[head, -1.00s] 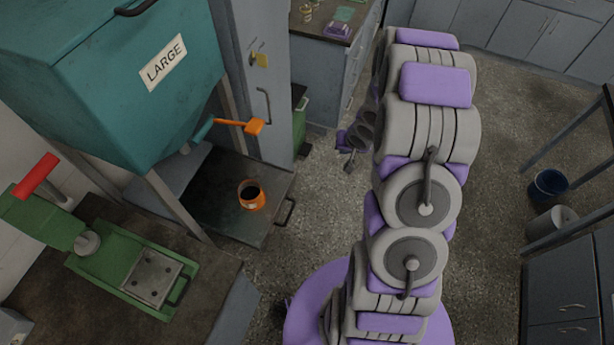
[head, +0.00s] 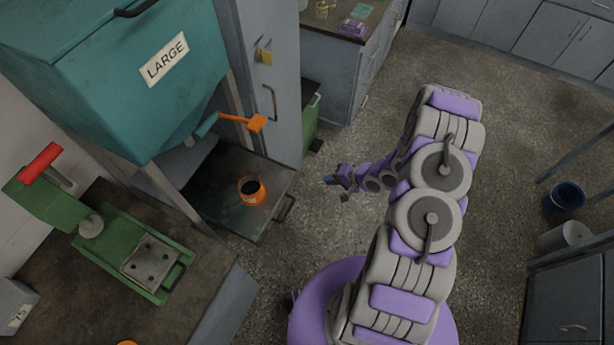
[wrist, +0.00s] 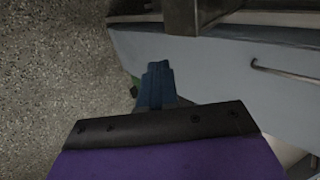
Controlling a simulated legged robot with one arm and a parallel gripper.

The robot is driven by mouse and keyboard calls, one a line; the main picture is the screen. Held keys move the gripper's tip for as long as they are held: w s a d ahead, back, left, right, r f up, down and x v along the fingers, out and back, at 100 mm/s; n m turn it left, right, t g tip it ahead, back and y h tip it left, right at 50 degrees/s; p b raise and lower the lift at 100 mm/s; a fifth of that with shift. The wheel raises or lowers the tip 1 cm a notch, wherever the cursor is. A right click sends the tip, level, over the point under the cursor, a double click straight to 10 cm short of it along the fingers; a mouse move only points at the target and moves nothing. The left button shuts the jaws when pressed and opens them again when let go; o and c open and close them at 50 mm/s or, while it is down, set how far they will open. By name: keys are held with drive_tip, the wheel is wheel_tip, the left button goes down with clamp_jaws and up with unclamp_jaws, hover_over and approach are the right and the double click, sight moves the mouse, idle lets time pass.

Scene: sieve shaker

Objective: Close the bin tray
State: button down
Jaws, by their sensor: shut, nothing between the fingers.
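The bin tray (head: 228,218) is a dark flat tray sticking out below the teal bin (head: 165,75) marked LARGE. It has a dark bar handle (head: 286,208) on its right front edge. An orange cup (head: 251,191) with dark contents stands upright on the tray. My gripper (head: 328,181) is to the right of the tray, apart from its handle. In the wrist view the blue fingers (wrist: 157,70) are together and empty, in front of a blue-grey panel.
An orange lever (head: 243,121) sticks out from the bin above the tray. A grey cabinet (head: 266,70) stands behind the tray. A green press (head: 130,250) is on the left bench. The floor (head: 330,240) between tray and arm is clear.

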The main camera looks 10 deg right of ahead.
sight(257, 155)
drive_tip(key=w+a+f, duration=0.1)
drive_tip(key=a, duration=0.1)
drive_tip(key=w+a+f+b, duration=0.1)
drive_tip(key=w+a+f, duration=0.1)
drive_tip(key=a, duration=0.1)
drive_tip(key=w+a+f, duration=0.1)
drive_tip(key=a, duration=0.1)
drive_tip(key=shift+w+a+f+b, duration=0.25)
drive_tip(key=shift+w+f+b, duration=0.05)
drive_tip(key=shift+w, duration=0.1)
drive_tip(key=shift+w+d, duration=0.1)
drive_tip(key=shift+w, duration=0.25)
drive_tip(key=shift+w+a+r, duration=0.1)
drive_tip(key=shift+w+a, duration=0.05)
drive_tip(key=shift+a, duration=0.55)
drive_tip(key=w+a+p, duration=0.1)
drive_tip(key=w+a, duration=0.3)
drive_tip(key=a, duration=0.1)
drive_tip(key=w+a+p, duration=0.2)
drive_tip(key=w+a, duration=0.2)
drive_tip(key=a, duration=0.1)
drive_tip(key=w+a+p, duration=0.1)
drive_tip(key=w+a, duration=0.3)
drive_tip(key=a, duration=0.1)
drive_tip(key=shift+a, duration=0.1)
drive_tip(key=shift+w+r, duration=0.1)
drive_tip(key=shift+w, duration=0.1)
